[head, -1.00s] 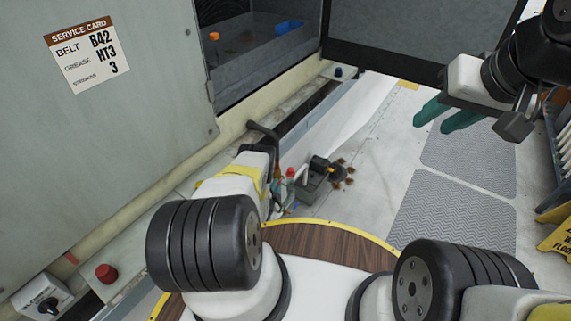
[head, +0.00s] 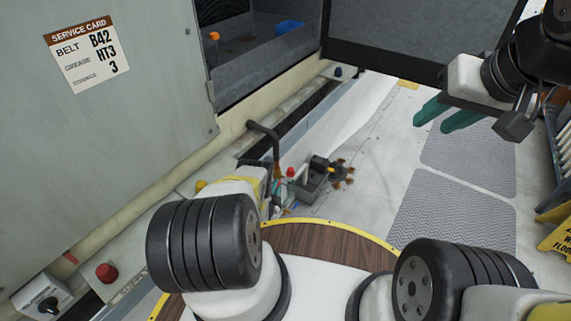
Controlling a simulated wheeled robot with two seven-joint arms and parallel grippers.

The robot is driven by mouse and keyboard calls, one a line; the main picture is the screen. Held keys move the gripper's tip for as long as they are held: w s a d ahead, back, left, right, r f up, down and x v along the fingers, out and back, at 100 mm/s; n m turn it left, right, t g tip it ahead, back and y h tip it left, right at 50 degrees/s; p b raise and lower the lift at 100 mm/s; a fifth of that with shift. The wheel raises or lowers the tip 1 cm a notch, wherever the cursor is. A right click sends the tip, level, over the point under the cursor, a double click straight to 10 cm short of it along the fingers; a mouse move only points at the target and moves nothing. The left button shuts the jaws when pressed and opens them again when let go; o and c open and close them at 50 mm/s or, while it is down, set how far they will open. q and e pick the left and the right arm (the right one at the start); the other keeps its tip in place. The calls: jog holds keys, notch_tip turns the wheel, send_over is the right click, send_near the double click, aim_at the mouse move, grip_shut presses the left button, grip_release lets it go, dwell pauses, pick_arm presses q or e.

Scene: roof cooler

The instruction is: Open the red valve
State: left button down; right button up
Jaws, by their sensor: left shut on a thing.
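My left arm reaches forward to the foot of a dark bent pipe (head: 265,130) beside the grey cabinet. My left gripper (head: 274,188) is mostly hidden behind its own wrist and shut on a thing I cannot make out. I cannot make out the red valve for certain. A small red cap (head: 291,172) shows just right of the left gripper, and a red round knob (head: 106,272) sits at the lower left. My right gripper (head: 431,124), with teal fingers, is open and empty above the floor at the upper right.
A grey tray (head: 312,186) of tools lies right of the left gripper, with brown debris (head: 344,172) beside it. The grey cabinet (head: 120,140) fills the left. Grey mats (head: 455,215) and a yellow sign (head: 556,235) are at the right.

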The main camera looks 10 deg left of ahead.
pick_arm(q)
jog(key=c, duration=1.4)
grip_release()
jog(key=shift+c, duration=0.2)
jog(key=s, duration=0.7)
jog(key=shift+s+r, duration=0.35)
jog(key=shift+s, duration=0.05)
jog(key=shift+a, duration=0.1)
